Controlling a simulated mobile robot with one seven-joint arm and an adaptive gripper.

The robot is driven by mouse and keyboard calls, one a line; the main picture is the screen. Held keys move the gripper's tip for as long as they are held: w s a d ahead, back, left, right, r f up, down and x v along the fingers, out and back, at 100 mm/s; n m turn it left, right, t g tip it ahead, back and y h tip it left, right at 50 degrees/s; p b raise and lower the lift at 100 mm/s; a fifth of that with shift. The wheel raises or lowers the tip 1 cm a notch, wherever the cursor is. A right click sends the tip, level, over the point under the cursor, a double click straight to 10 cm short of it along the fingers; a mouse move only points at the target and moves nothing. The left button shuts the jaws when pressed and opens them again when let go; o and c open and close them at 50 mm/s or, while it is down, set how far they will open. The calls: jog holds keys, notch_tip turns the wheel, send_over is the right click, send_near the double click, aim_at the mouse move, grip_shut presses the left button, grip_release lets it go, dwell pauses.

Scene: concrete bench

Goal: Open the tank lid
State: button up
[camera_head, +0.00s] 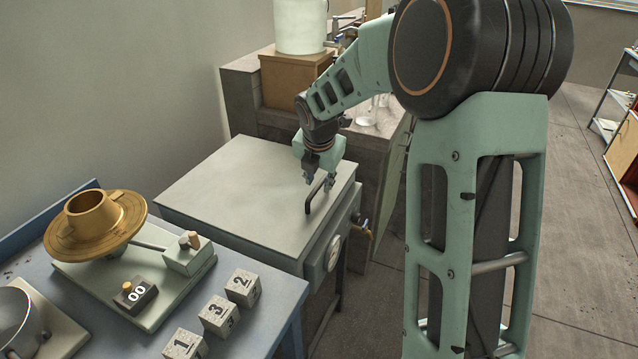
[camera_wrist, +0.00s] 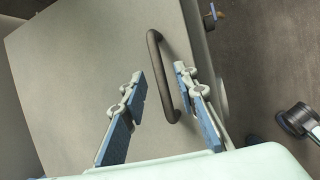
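The tank (camera_head: 320,263) is a grey-green metal box with a dial on its front. Its flat lid (camera_head: 240,190) lies shut and fills much of the wrist view (camera_wrist: 85,80). A dark bar handle (camera_head: 312,197) stands on the lid near its front right edge. In the wrist view the handle (camera_wrist: 156,62) runs lengthwise, its near end between my fingers. My gripper (camera_head: 320,182) is over the handle, pointing down, and it shows in the wrist view (camera_wrist: 158,72) with its blue-padded fingers apart. The fingers are on either side of the handle; I cannot tell whether either touches it.
A blue table (camera_head: 240,338) at the front left carries a brass ring-shaped part (camera_head: 97,225) on a green base and several numbered blocks (camera_head: 243,287). A valve (camera_head: 362,229) sticks out from the tank's right side. A concrete bench (camera_head: 240,95) with a wooden box (camera_head: 290,78) stands behind.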

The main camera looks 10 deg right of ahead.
jog(key=shift+w+f, duration=0.15)
grip_shut()
dwell(0.4)
